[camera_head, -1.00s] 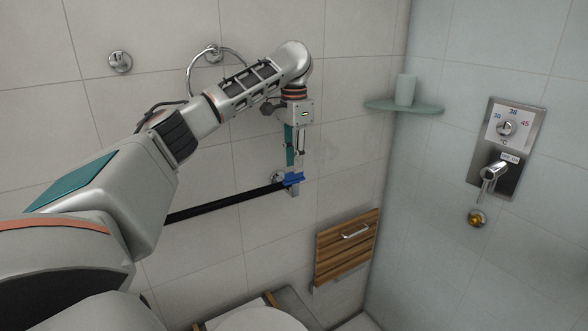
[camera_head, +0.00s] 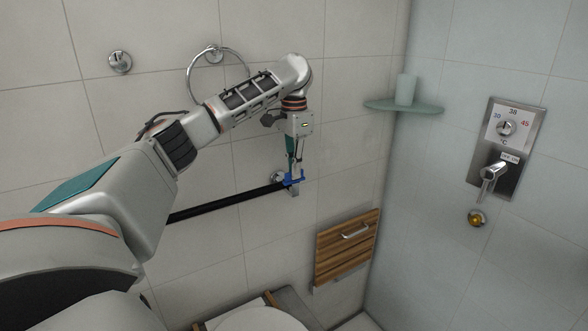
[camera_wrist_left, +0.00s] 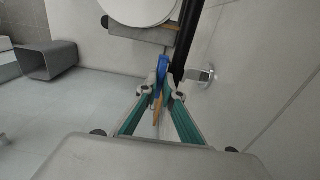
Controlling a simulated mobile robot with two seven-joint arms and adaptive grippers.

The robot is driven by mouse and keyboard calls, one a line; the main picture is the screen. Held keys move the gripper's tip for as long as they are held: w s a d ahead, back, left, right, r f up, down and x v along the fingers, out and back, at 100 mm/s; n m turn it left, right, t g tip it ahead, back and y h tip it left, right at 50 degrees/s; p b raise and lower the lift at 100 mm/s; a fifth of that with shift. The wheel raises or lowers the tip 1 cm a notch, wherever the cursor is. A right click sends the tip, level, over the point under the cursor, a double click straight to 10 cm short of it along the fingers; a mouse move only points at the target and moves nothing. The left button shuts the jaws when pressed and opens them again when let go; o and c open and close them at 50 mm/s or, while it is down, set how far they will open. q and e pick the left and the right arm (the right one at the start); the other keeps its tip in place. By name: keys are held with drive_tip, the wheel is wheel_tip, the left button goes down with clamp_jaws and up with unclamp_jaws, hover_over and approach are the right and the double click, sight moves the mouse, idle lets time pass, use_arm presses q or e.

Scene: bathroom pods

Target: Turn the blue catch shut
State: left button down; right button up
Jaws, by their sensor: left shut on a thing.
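The blue catch (camera_head: 292,180) sits at the right end of a dark bar (camera_head: 235,202) on the tiled wall. My left gripper (camera_head: 293,174) points down onto it from above. In the left wrist view the fingers of my left gripper (camera_wrist_left: 162,92) are closed on the blue catch (camera_wrist_left: 162,66). The dark bar shows beside the catch in that view (camera_wrist_left: 186,40). The fingers hide part of the catch. My right gripper is in neither view.
A towel ring (camera_head: 217,75) hangs behind my left arm. A wooden folding panel (camera_head: 346,248) is on the wall at lower right, and a toilet (camera_head: 262,320) is below. A glass corner shelf (camera_head: 404,106) holds a cup (camera_head: 406,89). A shower mixer (camera_head: 505,148) is at right.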

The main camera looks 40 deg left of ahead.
use_arm(q)
drive_tip(key=m, duration=0.7)
drive_tip(key=shift+m, duration=0.4)
drive_tip(key=m, duration=0.3)
drive_tip(key=shift+m, duration=1.9)
drive_tip(key=c, duration=2.2)
unclamp_jaws()
